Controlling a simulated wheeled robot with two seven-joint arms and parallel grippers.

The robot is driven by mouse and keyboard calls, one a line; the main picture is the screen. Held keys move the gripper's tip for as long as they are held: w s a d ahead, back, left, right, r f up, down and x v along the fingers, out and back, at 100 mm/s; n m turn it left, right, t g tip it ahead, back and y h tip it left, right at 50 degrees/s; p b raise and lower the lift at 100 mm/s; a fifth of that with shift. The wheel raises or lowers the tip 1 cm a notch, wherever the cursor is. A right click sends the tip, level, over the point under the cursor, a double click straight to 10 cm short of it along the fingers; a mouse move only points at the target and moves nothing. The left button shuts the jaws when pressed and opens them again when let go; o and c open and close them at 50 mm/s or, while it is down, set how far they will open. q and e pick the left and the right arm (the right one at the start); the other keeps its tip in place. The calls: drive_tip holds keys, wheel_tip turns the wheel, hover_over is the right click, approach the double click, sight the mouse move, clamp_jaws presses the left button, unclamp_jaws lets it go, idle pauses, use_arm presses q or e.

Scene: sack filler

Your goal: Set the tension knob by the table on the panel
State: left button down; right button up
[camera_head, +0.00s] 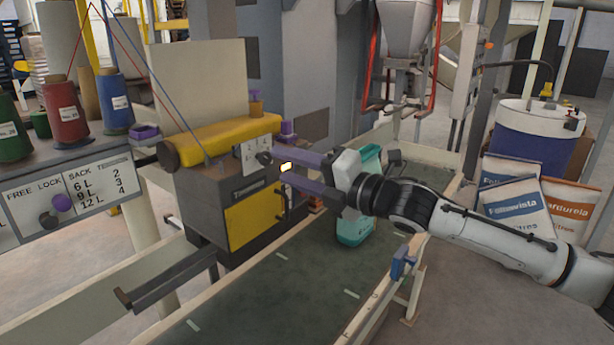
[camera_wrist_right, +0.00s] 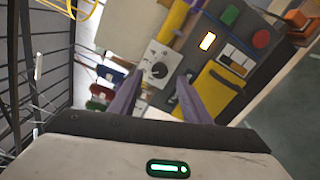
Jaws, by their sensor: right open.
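The tension knob (camera_wrist_right: 159,70) is black with a pale pointer line and sits on a white dial plate (camera_wrist_right: 150,62) on the sewing machine. In the head view the plate (camera_head: 248,157) shows beside the yellow cover, its knob partly hidden by my gripper. The panel (camera_head: 75,192) at the left carries a table pairing sacks 6 L, 9 L and 12 L with 2, 3 and 4. My right gripper (camera_head: 277,170) is open, with purple fingers pointing at the machine. In the wrist view its fingertips lie either side of the knob; contact cannot be told. My left gripper is out of view.
Thread spools (camera_head: 66,115) stand above the panel. Filled sacks (camera_head: 520,210) stand at the right.

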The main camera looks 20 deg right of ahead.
drive_tip(key=v, duration=0.5)
drive_tip(key=shift+s+d+b, duration=0.1)
drive_tip(key=shift+s+b, duration=0.15)
drive_tip(key=shift+b, duration=0.1)
drive_tip(key=s+a+f+m+g+h, duration=0.1)
drive_tip(key=s+a+f+m, duration=0.2)
drive_tip(key=f, duration=0.5)
drive_tip(key=s+a+f+m, duration=0.25)
drive_tip(key=f+m, duration=0.25)
drive_tip(key=f, duration=0.3)
drive_tip(key=s+a+f+m+g+h, duration=0.1)
drive_tip(key=s+a+f+m, duration=0.2)
drive_tip(key=f, duration=0.6)
drive_tip(key=s+d+f+m+g+h, duration=0.2)
drive_tip(key=s+f+m, duration=0.6)
drive_tip(key=s+f, duration=0.3)
drive_tip(key=s+d+f+m+g+h, duration=0.2)
drive_tip(key=s+f+m, duration=0.5)
drive_tip(key=s+f, duration=0.5)
drive_tip(key=shift+d+f+m+g+h, duration=0.3)
drive_tip(key=shift+d+f+m+h, duration=0.1)
drive_tip(key=shift+d+f+h, duration=0.35)
